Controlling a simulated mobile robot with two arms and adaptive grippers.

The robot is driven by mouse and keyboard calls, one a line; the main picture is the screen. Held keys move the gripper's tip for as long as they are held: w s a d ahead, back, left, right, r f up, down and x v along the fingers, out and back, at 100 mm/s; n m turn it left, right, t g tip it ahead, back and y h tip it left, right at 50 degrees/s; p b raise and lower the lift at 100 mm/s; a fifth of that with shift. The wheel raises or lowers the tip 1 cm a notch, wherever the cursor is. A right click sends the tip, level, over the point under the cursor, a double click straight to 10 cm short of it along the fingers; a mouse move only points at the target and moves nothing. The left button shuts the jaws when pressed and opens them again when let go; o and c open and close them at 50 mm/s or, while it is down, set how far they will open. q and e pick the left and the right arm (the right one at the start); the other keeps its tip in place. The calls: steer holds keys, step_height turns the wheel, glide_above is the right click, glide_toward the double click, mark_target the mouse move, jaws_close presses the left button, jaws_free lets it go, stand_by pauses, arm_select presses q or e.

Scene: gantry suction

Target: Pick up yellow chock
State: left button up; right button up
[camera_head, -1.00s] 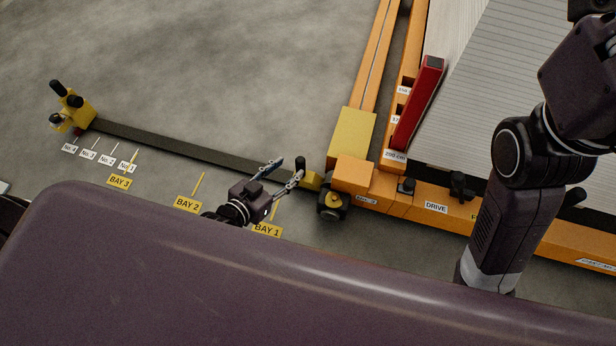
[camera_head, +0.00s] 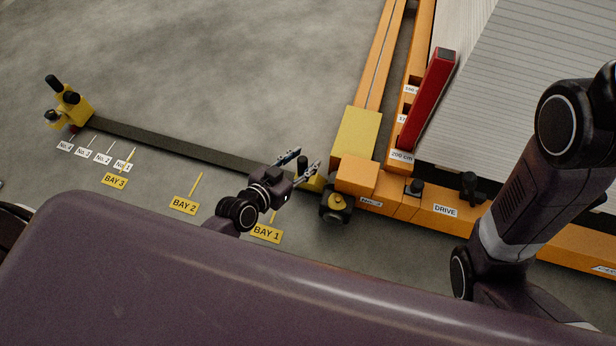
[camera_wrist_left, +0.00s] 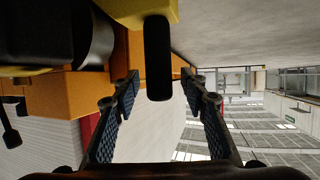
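The yellow chock (camera_head: 313,183) sits on the floor at the right end of the dark rail, beside the gantry wheel, partly hidden by my left gripper. In the left wrist view the yellow chock (camera_wrist_left: 135,8) is at the top, and its black upright handle (camera_wrist_left: 158,60) points down the picture between the fingers. My left gripper (camera_head: 306,159) is open at the handle, with one finger on each side of it in the picture. A gap shows between handle and fingers in the left wrist view (camera_wrist_left: 162,76). My right gripper is out of view.
The orange gantry frame (camera_head: 390,200) with its wheel (camera_head: 335,206) stands just right of the chock. A yellow block with black knobs (camera_head: 68,103) is at the rail's far left end. A red bar (camera_head: 428,100) leans on the frame. Floor behind the rail (camera_head: 230,70) is clear.

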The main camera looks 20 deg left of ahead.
arm_select(q)
jaws_close()
steer(key=shift+r, duration=0.2)
stand_by(0.4)
